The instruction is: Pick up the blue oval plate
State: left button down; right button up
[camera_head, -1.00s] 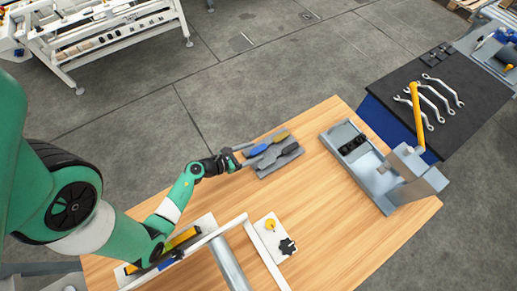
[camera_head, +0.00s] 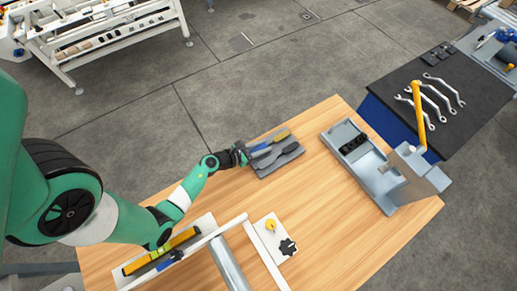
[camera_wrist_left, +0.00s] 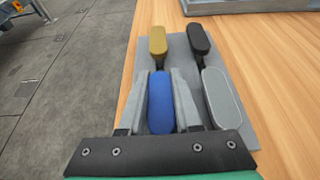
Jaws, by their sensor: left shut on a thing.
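The blue oval plate (camera_wrist_left: 161,103) is at the near left of a flat grey board (camera_wrist_left: 179,52) in the left wrist view. My left gripper (camera_wrist_left: 160,80) is shut on it, with one pale finger along each long side. The plate appears low over the board; any gap beneath it cannot be made out. In the head view my left gripper (camera_head: 246,155) is at the board's left side and partly hides the plate. My right gripper is not in view.
Beyond the blue plate is a gold oval (camera_wrist_left: 158,41); to the right are a black oval (camera_wrist_left: 198,39) and a grey oval (camera_wrist_left: 222,99). A grey metal fixture (camera_head: 377,178) stands right on the wooden table (camera_head: 320,235). A white-framed rack is at the near left.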

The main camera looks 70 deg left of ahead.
aim_at(263, 146)
pick_arm(q)
jog(key=shift+r, duration=0.1)
notch_tip(263, 146, up, 10)
jog(key=p, duration=0.6)
jog(key=shift+p, duration=0.4)
